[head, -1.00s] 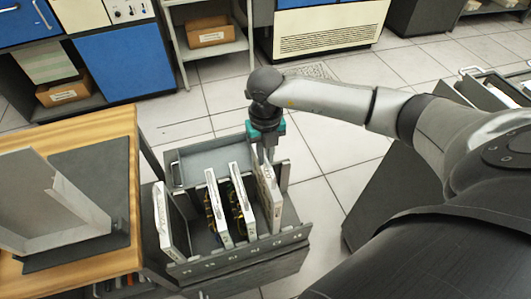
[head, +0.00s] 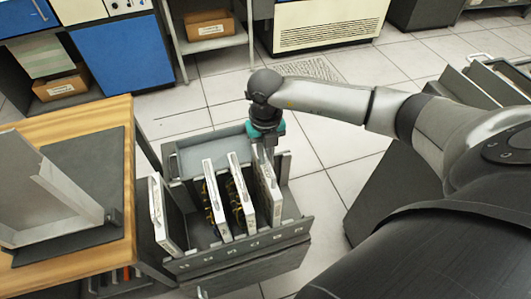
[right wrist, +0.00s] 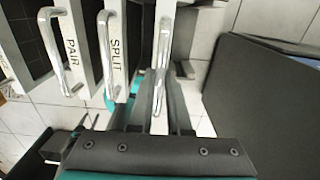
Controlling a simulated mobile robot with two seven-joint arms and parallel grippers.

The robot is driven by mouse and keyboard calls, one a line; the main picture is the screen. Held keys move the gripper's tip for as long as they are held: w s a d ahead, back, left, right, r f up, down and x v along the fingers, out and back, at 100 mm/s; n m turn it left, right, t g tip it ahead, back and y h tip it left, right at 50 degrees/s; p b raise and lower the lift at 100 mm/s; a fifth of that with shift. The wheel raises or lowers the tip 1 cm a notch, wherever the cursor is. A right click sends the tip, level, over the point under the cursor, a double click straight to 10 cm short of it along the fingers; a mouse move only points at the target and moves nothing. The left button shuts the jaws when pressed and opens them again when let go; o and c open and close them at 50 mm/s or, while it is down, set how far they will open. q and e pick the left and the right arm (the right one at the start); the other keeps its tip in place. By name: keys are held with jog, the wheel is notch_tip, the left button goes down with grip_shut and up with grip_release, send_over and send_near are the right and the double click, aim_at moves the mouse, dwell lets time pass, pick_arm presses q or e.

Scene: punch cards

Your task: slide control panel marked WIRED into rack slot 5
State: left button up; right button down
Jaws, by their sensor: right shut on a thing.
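The rack (head: 290,232) is an open dark grey case with slot marks along its front lip, too small to read. White-edged panels stand in it: one at the far left (head: 161,222), two near the middle, and one at the right (head: 268,190). My right gripper (head: 264,146) is over that right panel. In the right wrist view its fingers (right wrist: 165,108) are shut on a metal handle (right wrist: 163,45) of this panel, whose label I cannot read. The neighbouring panels read SPLIT (right wrist: 115,52) and PAIR (right wrist: 70,50). My left gripper is not in view.
A wooden table (head: 92,105) with a dark mat and a grey angled stand (head: 45,195) is left of the rack. Shelves and cabinets line the back, with a cardboard box (head: 205,25) on one. Tiled floor is clear behind the rack.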

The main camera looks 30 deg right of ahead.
jog(key=shift+w, duration=0.1)
jog(key=shift+f+b, duration=1)
jog(key=shift+f, duration=0.15)
jog(key=c, duration=0.9)
grip_release()
jog(key=shift+o, duration=0.6)
jog(key=shift+s+f, duration=0.2)
jog(key=shift+s, duration=0.05)
notch_tip(320, 180, up, 16)
jog(key=p, duration=0.2)
jog(key=shift+f, duration=0.2)
jog(key=shift+w, duration=0.1)
